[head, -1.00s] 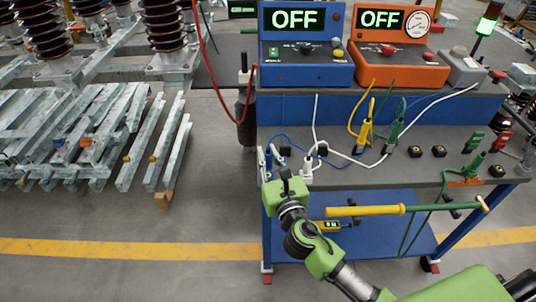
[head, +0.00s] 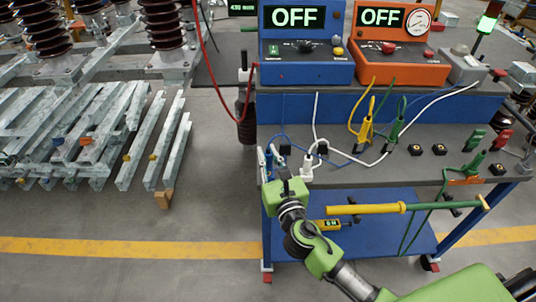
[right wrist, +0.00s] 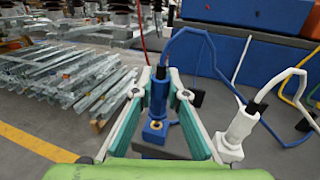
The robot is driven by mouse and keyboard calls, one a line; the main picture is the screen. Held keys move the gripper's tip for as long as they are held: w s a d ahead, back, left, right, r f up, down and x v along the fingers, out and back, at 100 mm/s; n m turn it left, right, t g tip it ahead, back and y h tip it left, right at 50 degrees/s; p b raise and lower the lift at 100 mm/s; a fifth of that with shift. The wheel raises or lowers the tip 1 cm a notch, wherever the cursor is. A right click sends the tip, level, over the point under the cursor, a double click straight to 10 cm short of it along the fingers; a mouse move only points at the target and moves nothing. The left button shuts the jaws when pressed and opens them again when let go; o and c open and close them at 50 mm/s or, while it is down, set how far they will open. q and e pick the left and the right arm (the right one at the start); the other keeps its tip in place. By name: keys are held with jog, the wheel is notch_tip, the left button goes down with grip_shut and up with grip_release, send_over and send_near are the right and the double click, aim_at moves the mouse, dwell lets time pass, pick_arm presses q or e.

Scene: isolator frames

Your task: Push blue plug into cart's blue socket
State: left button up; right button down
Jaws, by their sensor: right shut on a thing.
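The blue plug (right wrist: 158,92) stands upright between the fingers of my right gripper (right wrist: 160,97), which is shut on it. In the head view the blue plug (head: 268,160) shows at the left end of the cart's grey shelf (head: 345,172), beside my right gripper (head: 273,172). The blue socket (right wrist: 154,133), a small blue block with a pale ring on top, is right below the plug in the wrist view. The plug's lower end is close to the ring; I cannot tell whether it is inside. My left gripper is not in view.
A white plug (right wrist: 239,132) stands just right of the gripper. A blue cable (right wrist: 213,48) loops past it. Yellow (head: 366,130) and green (head: 397,130) plugs stand further right. A yellow rod (head: 365,209) lies below the shelf. Metal bars (head: 75,135) lie left of the cart.

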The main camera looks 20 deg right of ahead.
jog(key=shift+f+b, duration=0.7)
jog(key=shift+f, duration=0.3)
jog(key=c, duration=1.9)
grip_release()
jog(key=shift+s, duration=0.1)
jog(key=s, duration=1.2)
jog(key=shift+a, duration=0.15)
jog(key=shift+w, duration=0.1)
